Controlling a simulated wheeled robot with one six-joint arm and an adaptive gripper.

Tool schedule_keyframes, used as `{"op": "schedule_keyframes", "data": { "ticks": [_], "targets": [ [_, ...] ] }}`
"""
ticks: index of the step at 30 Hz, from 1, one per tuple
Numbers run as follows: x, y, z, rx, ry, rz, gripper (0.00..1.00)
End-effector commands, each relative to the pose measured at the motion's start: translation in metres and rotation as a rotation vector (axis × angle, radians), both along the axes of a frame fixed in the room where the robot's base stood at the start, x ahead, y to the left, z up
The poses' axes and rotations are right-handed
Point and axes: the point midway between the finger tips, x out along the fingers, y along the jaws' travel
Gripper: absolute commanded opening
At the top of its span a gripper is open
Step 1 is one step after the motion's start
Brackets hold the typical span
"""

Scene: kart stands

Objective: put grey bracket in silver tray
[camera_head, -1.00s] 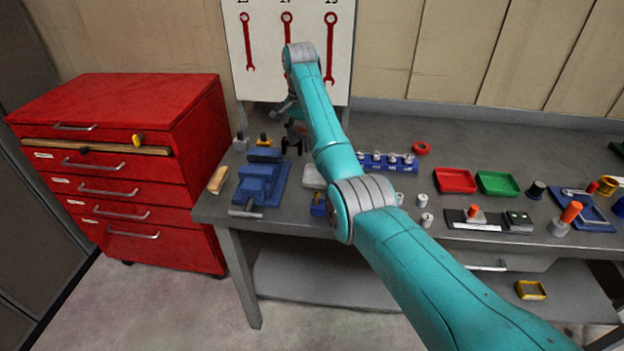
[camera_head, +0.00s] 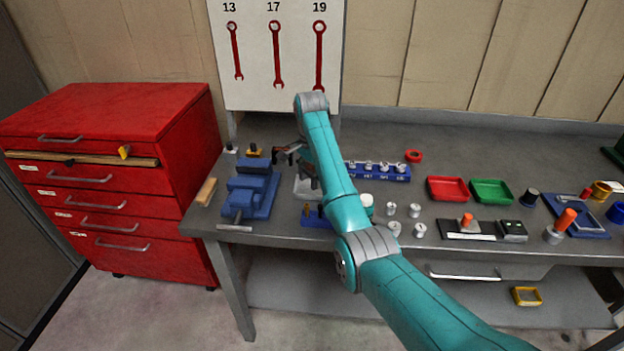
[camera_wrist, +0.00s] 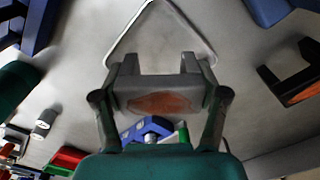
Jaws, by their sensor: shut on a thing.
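The grey bracket (camera_wrist: 160,84) is a small U-shaped piece with an orange-brown patch on its face. My gripper (camera_wrist: 160,97) is shut on it, one finger at each side. The silver tray (camera_head: 302,189) is on the bench beside the blue vise, partly hidden by my arm. In the wrist view a pale angled rim (camera_wrist: 185,22), seemingly the tray's, shows behind the bracket. I cannot tell how high the bracket is above it. In the head view my arm hides most of the gripper and the bracket.
The blue vise (camera_head: 250,188) stands left of the tray. A black bracket (camera_wrist: 293,78) is close on the right in the wrist view. A blue rack (camera_head: 378,172) with several silver pieces, a red tray (camera_head: 447,188) and a green tray (camera_head: 492,191) lie to the right.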

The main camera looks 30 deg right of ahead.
Motion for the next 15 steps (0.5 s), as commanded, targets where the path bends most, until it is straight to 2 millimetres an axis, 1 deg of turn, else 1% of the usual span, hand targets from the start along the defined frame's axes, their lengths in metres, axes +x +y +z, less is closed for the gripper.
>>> {"op": "schedule_keyframes", "data": {
  "ticks": [1,4,15],
  "targets": [
    [-0.001,0.003,-0.008,0.0,0.001,0.0,0.17],
    [-0.002,0.006,-0.018,0.0,0.0,0.0,0.17],
    [-0.002,0.006,-0.022,0.0,0.0,-0.001,0.17]
  ]
}}
